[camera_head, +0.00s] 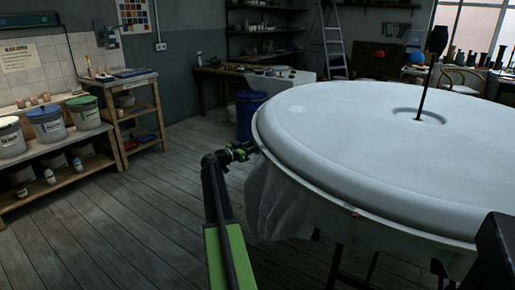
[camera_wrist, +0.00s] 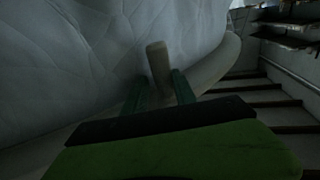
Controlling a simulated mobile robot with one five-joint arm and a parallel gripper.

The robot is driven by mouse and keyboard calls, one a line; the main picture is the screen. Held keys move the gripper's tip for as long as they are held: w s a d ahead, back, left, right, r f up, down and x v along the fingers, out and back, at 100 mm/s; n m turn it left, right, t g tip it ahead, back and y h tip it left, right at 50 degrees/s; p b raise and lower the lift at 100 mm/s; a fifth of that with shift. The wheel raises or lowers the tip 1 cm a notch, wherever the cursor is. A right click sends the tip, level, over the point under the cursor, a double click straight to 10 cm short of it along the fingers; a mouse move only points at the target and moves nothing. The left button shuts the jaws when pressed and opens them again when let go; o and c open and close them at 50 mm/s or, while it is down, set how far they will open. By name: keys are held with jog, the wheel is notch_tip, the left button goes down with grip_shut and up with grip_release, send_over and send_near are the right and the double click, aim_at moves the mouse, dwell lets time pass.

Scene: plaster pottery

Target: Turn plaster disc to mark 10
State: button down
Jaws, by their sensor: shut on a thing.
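The large white plaster disc (camera_head: 340,140) fills the right of the head view, with a thick rounded rim and a ring-shaped hollow around a thin dark upright rod (camera_head: 423,88). My gripper (camera_head: 254,147) is at the disc's left edge, just under the rim. In the wrist view, my gripper (camera_wrist: 159,88) has its two green fingers on either side of a short pale peg (camera_wrist: 157,62) and is shut on it. The peg stands out near a pale curved edge. No numbered marks are legible, so mark 10 cannot be made out.
White cloth (camera_head: 285,200) hangs below the rim, over dark legs. A blue barrel (camera_head: 250,115) stands behind the disc's left edge. Shelves with lidded tubs (camera_head: 47,123) line the left wall. The plank floor (camera_head: 130,225) between is clear.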

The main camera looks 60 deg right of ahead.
jog(key=c, duration=1.6)
grip_release()
jog(key=shift+s+a+r+g, duration=0.1)
jog(key=shift+s+a+g, duration=0.05)
jog(key=shift+s, duration=0.3)
jog(key=shift+s+a+r+g, duration=0.1)
jog(key=shift+s+a+g, duration=0.05)
jog(key=shift+s, duration=0.25)
jog(key=shift+o, duration=1.4)
jog(key=shift+s+r, duration=0.15)
jog(key=shift+s, duration=0.1)
jog(key=shift+o, duration=0.4)
jog(key=shift+d, duration=0.1)
jog(key=shift+w, duration=0.4)
jog(key=shift+s, duration=0.1)
jog(key=v, duration=1.7)
jog(key=shift+a, duration=0.25)
